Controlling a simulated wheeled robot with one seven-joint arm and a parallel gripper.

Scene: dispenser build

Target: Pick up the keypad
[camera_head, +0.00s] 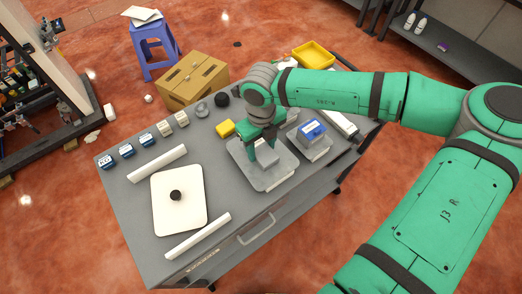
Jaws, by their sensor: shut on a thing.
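My gripper (265,155) points down over a grey square tray-like plate (272,182) on the right half of the grey workbench. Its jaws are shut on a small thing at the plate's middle. The fingers mostly hide this thing, so I cannot tell for certain whether it is the keypad or whether it is clear of the plate. A blue-and-white piece (312,129) lies on a grey box to the right of the gripper, apart from it. No keys can be made out on anything.
On the workbench (137,204) are a white panel with a black knob (176,195), two white bars (157,163), several small blue blocks (126,150) and a yellow block (225,129). A cardboard box (193,80), a purple stool (154,48) and a yellow tray (313,54) stand behind.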

